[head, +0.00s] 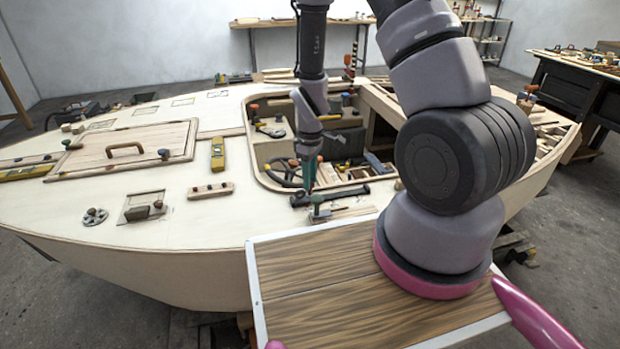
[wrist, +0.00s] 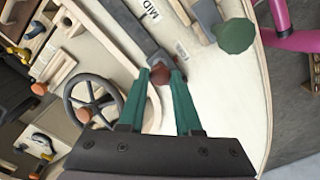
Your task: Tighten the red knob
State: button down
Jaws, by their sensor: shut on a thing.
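The red knob (wrist: 160,73) is a small dark red cap on a grey fitting on the pale deck in the wrist view. My gripper (wrist: 162,76) has its two green fingers on either side of the knob, shut on it. In the head view my gripper (head: 308,188) points down at the deck edge beside the cockpit opening, and I cannot make out the red knob there behind the fingers.
A green knob (wrist: 235,36) stands close by; it also shows in the head view (head: 318,204). A dark steering wheel (wrist: 92,103) lies on the other side. A label reading "MID" (wrist: 151,10) is on the deck. Loose tools lie in the cockpit (head: 262,150).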

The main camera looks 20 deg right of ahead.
jog(key=m, duration=0.4)
jog(key=shift+m, duration=0.3)
jog(key=m, duration=0.3)
jog(key=shift+m, duration=0.4)
jog(key=m, duration=1.3)
jog(key=shift+m, duration=0.3)
jog(key=m, duration=0.4)
jog(key=shift+w+m, duration=0.1)
jog(key=shift+m, duration=0.6)
